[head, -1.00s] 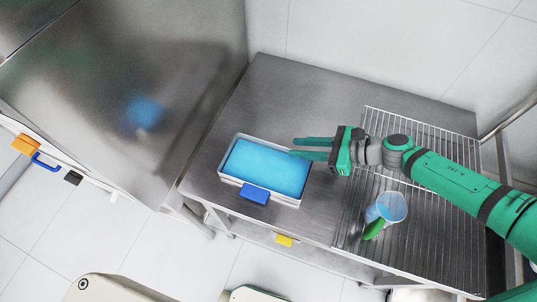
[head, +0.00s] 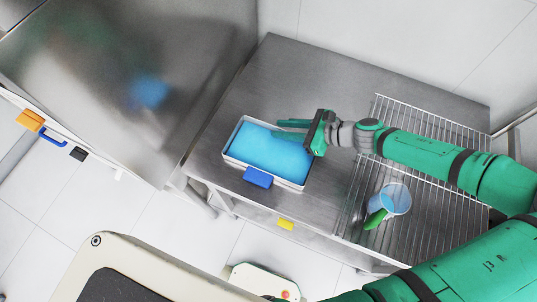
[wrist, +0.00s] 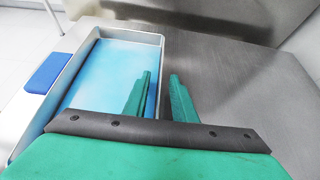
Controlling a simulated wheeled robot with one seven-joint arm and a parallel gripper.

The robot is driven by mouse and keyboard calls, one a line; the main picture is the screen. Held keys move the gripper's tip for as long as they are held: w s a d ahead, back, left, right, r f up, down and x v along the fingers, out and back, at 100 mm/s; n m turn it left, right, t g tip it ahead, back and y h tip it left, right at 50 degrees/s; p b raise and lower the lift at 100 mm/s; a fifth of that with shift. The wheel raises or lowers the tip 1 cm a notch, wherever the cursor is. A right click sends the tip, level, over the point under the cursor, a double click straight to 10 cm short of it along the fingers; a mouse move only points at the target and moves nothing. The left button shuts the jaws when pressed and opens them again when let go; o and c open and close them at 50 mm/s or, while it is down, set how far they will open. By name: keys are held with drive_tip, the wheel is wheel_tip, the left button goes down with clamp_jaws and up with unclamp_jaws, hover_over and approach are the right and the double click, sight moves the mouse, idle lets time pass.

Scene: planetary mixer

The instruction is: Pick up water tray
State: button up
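The water tray (head: 262,152) is a shallow, pale rectangular tray filled with blue water, resting on the left part of the steel table. A blue block-like handle (head: 258,177) is on its near side. In the wrist view the tray (wrist: 110,28) fills the left half, with the blue handle (wrist: 46,72) at far left. My gripper (head: 276,128) is at the tray's far long edge. In the wrist view my gripper (wrist: 160,75) is open, with a gap between the fingers. One finger shows over the water and the other outside the wall. Contact with the wall cannot be told.
A wire rack (head: 425,225) covers the table's right side, with a clear cup (head: 397,198) with a green handle on it. A large steel cabinet (head: 120,90) stands at left. The steel table top (head: 310,75) behind the tray is bare. A yellow tab (head: 286,224) is on the table's front.

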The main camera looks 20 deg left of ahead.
drive_tip(key=shift+w+a+f, duration=0.1)
drive_tip(key=shift+a+f, duration=0.2)
drive_tip(key=shift+a, duration=0.2)
clamp_jaws()
idle(1.1)
